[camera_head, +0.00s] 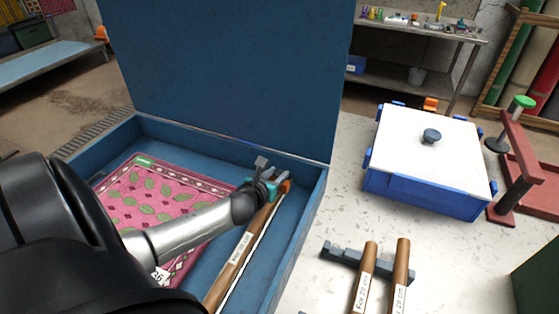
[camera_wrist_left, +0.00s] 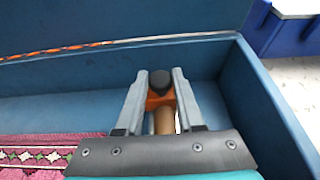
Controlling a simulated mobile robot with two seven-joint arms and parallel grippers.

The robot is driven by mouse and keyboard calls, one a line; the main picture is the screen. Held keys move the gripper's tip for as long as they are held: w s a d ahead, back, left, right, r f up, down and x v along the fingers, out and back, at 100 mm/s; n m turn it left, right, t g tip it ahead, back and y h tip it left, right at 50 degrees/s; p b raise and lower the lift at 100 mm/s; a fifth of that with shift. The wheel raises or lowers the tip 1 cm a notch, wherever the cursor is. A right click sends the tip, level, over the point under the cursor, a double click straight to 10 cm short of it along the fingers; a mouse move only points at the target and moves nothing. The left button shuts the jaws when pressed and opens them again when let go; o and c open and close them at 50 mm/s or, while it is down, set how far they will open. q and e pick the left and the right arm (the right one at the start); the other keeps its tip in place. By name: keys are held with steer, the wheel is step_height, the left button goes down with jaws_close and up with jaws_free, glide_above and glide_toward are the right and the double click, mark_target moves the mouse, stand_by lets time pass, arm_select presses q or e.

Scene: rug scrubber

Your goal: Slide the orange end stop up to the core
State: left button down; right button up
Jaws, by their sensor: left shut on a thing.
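The orange end stop (camera_head: 286,186) is at the far end of the blue box, close to its right wall. In the left wrist view the orange end stop (camera_wrist_left: 158,99) has a dark round knob (camera_wrist_left: 159,80) on it. My left gripper (camera_head: 268,172) is shut on the end stop, with one finger on each side. The brown core (camera_head: 233,268) with a white label lies lengthwise in the box beside the rug. Its far end (camera_wrist_left: 164,123) shows just on the near side of the stop; I cannot tell whether they touch. My right gripper is out of view.
A pink patterned rug (camera_head: 125,190) lies in the blue box (camera_head: 312,215), whose tall lid (camera_head: 225,70) stands open behind. Right of it are a rack (camera_head: 340,256) with two brown tubes and a white-lidded blue bin (camera_head: 425,160). The counter between is clear.

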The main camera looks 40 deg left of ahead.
arm_select(q)
steer(key=c, duration=0.5)
jaws_free()
steer(key=shift+c, duration=0.2)
steer(key=shift+s, duration=0.1)
steer(key=p+v, duration=0.2)
steer(key=v, duration=1.3)
